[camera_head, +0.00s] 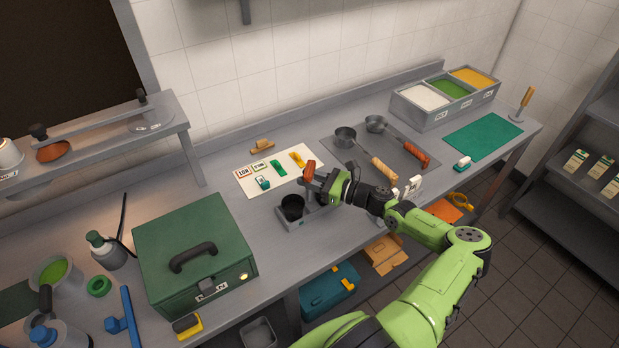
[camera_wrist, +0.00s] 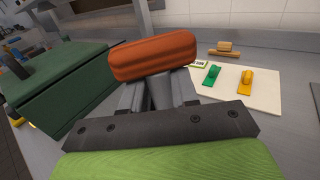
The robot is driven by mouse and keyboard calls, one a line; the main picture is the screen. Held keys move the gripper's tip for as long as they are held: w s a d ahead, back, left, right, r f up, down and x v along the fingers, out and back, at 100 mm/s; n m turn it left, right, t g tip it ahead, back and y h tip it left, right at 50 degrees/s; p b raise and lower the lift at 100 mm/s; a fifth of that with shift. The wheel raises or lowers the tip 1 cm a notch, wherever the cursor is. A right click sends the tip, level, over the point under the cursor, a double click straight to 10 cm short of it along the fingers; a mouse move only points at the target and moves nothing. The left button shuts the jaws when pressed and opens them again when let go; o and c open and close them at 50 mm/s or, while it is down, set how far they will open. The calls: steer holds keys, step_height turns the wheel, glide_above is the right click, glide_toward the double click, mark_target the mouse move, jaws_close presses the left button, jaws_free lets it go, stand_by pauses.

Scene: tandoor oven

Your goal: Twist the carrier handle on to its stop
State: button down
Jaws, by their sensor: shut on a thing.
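The carrier handle, an orange-red rounded bar (camera_wrist: 153,55), fills the upper middle of the wrist view, lying nearly level with a slight tilt. It also shows in the head view (camera_head: 309,169). My gripper (camera_wrist: 158,92) is shut on the handle, its grey fingers on the part just below the bar. In the head view my gripper (camera_head: 319,183) reaches in from the right, above the grey carrier base (camera_head: 297,222), which has a black round cup (camera_head: 292,206). My gripper hides part of the base. A stop cannot be made out.
A green case (camera_head: 190,250) stands to the left. A cream board (camera_head: 250,183) with small coloured tools lies behind. A grey mat (camera_head: 350,158) with ladles lies to the right, before the three-part food tray (camera_head: 432,108). Bare counter lies between case and board.

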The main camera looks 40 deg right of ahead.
steer(key=shift+f, duration=0.35)
steer(key=shift+r, duration=0.1)
steer(key=shift+r+m+t+h+p, duration=0.15)
steer(key=shift+m+t+h+p, duration=0.25)
steer(key=shift+p, duration=0.35)
steer(key=shift+m+h+p, duration=0.3)
steer(key=shift+h+p, duration=0.2)
steer(key=shift+p, duration=0.05)
steer(key=shift+m+t+h+p, duration=0.4)
steer(key=shift+m+h+p, duration=0.2)
steer(key=shift+h+p, duration=0.3)
steer(key=shift+h+p, duration=0.3)
steer(key=shift+m, duration=0.3)
steer(key=shift+h, duration=0.3)
